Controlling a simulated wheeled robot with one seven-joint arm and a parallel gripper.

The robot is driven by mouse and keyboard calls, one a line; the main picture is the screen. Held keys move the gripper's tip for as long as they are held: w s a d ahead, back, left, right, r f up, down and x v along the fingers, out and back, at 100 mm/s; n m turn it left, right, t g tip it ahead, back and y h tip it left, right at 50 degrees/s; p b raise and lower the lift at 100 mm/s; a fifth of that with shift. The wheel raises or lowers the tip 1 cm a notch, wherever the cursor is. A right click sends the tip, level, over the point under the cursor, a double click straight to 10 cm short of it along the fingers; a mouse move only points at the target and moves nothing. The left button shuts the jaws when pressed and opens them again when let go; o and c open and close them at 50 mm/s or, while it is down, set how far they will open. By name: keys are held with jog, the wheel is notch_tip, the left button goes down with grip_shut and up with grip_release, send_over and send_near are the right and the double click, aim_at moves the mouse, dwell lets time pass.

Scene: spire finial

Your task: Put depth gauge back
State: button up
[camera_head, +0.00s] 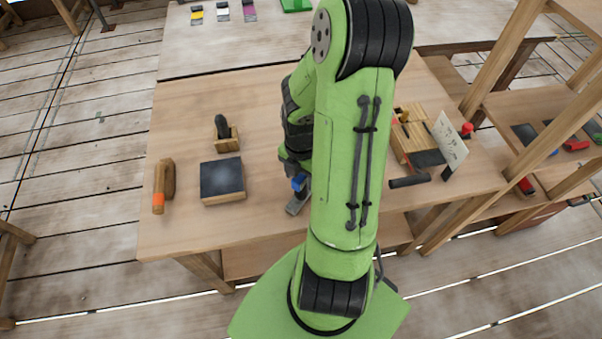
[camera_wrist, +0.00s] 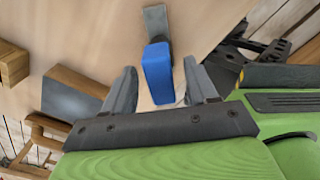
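A tool with a blue handle (camera_wrist: 156,72) and a flat grey metal end (camera_wrist: 155,22) lies on the wooden bench. I cannot tell for sure whether it is the depth gauge. My gripper (camera_wrist: 160,65) is open, with its two fingers on either side of the blue handle and a gap to each. In the head view the blue handle (camera_head: 299,184) and the grey end (camera_head: 295,206) show just left of my arm, near the bench's front. My arm hides much of my gripper and the middle of the bench.
Left on the bench (camera_head: 260,95) are a dark sharpening block (camera_head: 222,178), a wooden holder with a dark handle (camera_head: 226,143) and an orange-banded wooden tool (camera_head: 160,190). Right are a wooden rack (camera_head: 398,140), a white card (camera_head: 451,142) and a black cylinder (camera_head: 409,181).

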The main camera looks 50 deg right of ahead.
notch_tip(320, 180, up, 12)
jog(key=r+p, duration=0.1)
jog(key=p, duration=0.2)
jog(key=s+a+r+m+t, duration=0.2)
jog(key=s+a+r+m, duration=0.1)
jog(key=a+r+m, duration=0.3)
jog(key=s+a+r+m+t, duration=0.3)
jog(key=a+r+m, duration=0.4)
jog(key=a+m, duration=0.4)
jog(key=m, duration=0.3)
jog(key=shift+s+t, duration=0.3)
